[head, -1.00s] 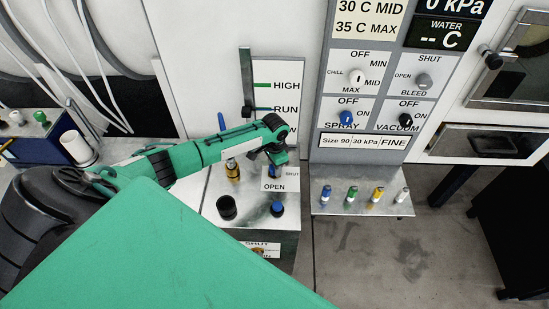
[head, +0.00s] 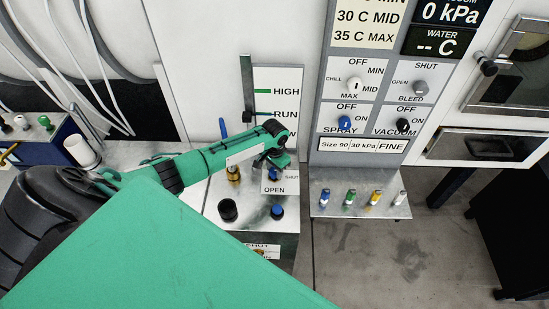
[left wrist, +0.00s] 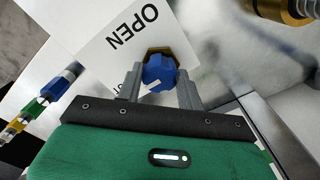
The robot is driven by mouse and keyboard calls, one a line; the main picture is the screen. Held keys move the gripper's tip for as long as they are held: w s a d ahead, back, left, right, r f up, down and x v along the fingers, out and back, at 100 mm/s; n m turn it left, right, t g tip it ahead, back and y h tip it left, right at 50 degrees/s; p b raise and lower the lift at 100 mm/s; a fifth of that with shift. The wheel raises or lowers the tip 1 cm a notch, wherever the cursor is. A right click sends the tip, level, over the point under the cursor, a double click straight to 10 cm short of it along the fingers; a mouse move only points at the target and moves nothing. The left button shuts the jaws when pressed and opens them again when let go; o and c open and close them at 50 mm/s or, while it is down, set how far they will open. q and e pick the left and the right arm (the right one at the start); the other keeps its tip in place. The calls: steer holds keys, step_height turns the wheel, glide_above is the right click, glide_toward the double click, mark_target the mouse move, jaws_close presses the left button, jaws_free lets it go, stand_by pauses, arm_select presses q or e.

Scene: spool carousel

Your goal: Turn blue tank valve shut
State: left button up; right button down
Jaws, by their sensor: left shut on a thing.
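The blue tank valve (left wrist: 158,72) is a faceted blue knob with a white mark, on a brass-coloured base. It stands by a white OPEN/SHUT label plate (head: 275,190) on the metal bench. My left gripper (left wrist: 160,80) is shut on the knob, one grey finger on each side in the left wrist view. In the head view my left gripper (head: 273,161) covers much of the knob from above. The white mark points toward the gripper's palm in the left wrist view. My right gripper is not in view.
A brass fitting (head: 233,172) is close on the left. A shelf (head: 335,207) with several coloured pegs is at right, below the control panel (head: 365,100).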

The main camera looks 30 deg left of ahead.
mark_target(275, 170)
arm_select(q)
steer(key=o, duration=1)
steer(key=shift+r, duration=0.1)
steer(key=shift+r+b, duration=2.05)
steer(key=shift+r, duration=4.8)
